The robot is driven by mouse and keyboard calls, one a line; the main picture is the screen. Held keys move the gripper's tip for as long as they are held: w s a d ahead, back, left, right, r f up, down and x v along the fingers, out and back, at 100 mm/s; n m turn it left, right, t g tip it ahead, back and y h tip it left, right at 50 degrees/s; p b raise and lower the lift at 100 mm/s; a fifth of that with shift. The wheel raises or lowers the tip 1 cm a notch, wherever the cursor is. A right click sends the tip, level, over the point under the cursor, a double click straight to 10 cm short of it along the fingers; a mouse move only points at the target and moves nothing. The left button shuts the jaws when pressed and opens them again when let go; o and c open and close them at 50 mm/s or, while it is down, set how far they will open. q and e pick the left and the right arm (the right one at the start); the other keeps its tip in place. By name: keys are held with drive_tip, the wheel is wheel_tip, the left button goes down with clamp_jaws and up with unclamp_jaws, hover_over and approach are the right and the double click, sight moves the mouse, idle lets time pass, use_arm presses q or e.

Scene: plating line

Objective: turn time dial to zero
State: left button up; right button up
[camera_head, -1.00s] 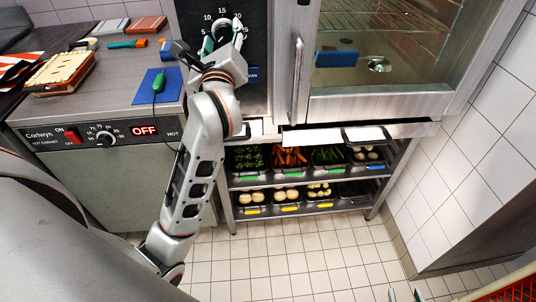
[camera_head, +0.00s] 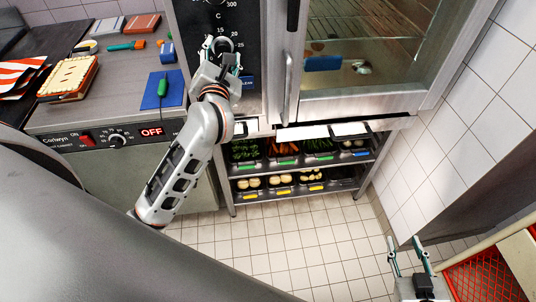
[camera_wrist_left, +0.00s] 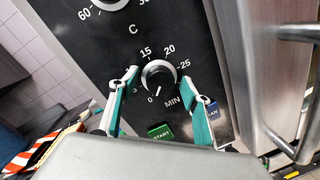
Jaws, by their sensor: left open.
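The time dial (camera_wrist_left: 158,75) is a round black knob with a pale rim on the oven's black panel, marked MIN, with 15, 20 and 25 around it. A short white mark on its face points down, close to the 0. My left gripper (camera_wrist_left: 160,78) is open, with one teal-padded finger on each side of the dial; contact cannot be told. In the head view, the left gripper (camera_head: 222,52) is in front of the dial (camera_head: 221,44) and partly hides it. My right gripper (camera_head: 403,242) is open and empty at the lower right.
A temperature dial (camera_wrist_left: 108,2) is above, and a green START button (camera_wrist_left: 160,132) and a blue button (camera_wrist_left: 212,109) are below. The oven door handle (camera_head: 287,88) stands out to the right. A counter (camera_head: 110,90) with a blue mat (camera_head: 153,98) lies left.

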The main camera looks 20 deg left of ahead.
use_arm(q)
drive_tip(key=s+d+m+t+y+b, duration=0.25)
drive_tip(key=s+m, duration=0.25)
drive_tip(key=s, duration=0.4)
drive_tip(key=s+d+f+m+h+b, duration=0.2)
drive_tip(key=d+f+m+h, duration=0.5)
drive_tip(key=f+m, duration=0.3)
drive_tip(key=s+d+f+m+h+b, duration=0.2)
drive_tip(key=d+f+m+h, duration=0.5)
drive_tip(key=m, duration=0.7)
wheel_tip(320, 180, down, 4)
drive_tip(key=shift+d+f+m, duration=0.2)
drive_tip(key=shift+d+m, duration=0.2)
drive_tip(key=shift+d, duration=0.55)
drive_tip(key=shift+h, duration=0.25)
